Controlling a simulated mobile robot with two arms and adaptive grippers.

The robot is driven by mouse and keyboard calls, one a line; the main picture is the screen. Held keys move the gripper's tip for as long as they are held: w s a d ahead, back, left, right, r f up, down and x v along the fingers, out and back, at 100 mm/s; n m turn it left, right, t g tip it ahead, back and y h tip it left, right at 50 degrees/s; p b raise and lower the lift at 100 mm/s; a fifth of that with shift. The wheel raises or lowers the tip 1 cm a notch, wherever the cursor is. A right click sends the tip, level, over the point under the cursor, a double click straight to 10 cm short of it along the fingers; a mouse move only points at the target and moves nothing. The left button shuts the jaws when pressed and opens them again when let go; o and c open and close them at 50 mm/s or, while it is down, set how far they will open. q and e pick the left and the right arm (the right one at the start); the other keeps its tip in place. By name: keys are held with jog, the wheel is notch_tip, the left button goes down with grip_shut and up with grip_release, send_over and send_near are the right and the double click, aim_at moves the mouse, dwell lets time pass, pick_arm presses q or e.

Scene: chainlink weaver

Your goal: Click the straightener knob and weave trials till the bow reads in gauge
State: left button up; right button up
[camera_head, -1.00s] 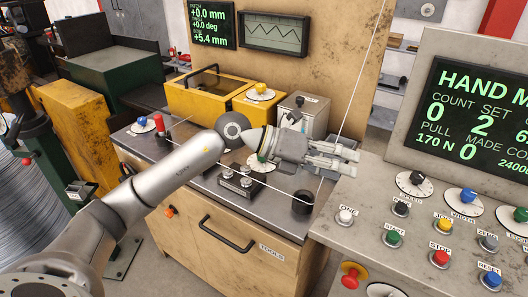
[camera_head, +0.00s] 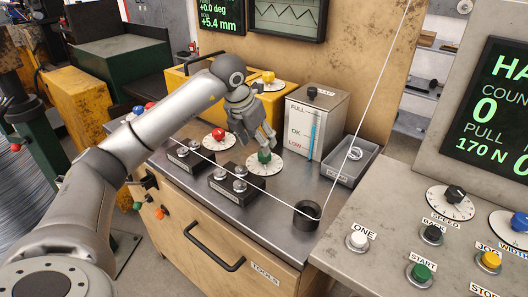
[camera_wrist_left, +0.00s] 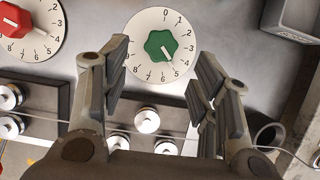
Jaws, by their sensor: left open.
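The green straightener knob (camera_head: 264,156) sits on a white numbered dial on the bench top. It also shows in the left wrist view (camera_wrist_left: 161,45), its pointer toward the lower right, near 4. My left gripper (camera_head: 258,142) is over this dial, fingers pointing down. In the left wrist view its open fingers (camera_wrist_left: 165,85) stand apart on either side of the knob, and nothing is between them. A red knob (camera_head: 218,134) on a similar dial is to the left. The bow readout (camera_head: 222,24) shows +5.4 mm. My right gripper is not in view.
Roller blocks (camera_head: 235,184) stand in front of the dials, with the wire running over the bench to a black cylinder (camera_head: 307,213). A gauge box (camera_head: 317,120) and a grey tray (camera_head: 350,160) stand to the right. The control panel (camera_head: 390,195) is at the front right.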

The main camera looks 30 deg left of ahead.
aim_at(261, 156)
pick_arm(q)
jog(key=x, duration=0.3)
jog(key=shift+w+f, duration=0.15)
jog(key=shift+f, duration=0.15)
jog(key=x, duration=0.2)
jog(key=shift+w+f, duration=0.15)
jog(key=shift+f, duration=0.2)
jog(key=shift+c, duration=2.7)
jog(key=c, duration=0.5)
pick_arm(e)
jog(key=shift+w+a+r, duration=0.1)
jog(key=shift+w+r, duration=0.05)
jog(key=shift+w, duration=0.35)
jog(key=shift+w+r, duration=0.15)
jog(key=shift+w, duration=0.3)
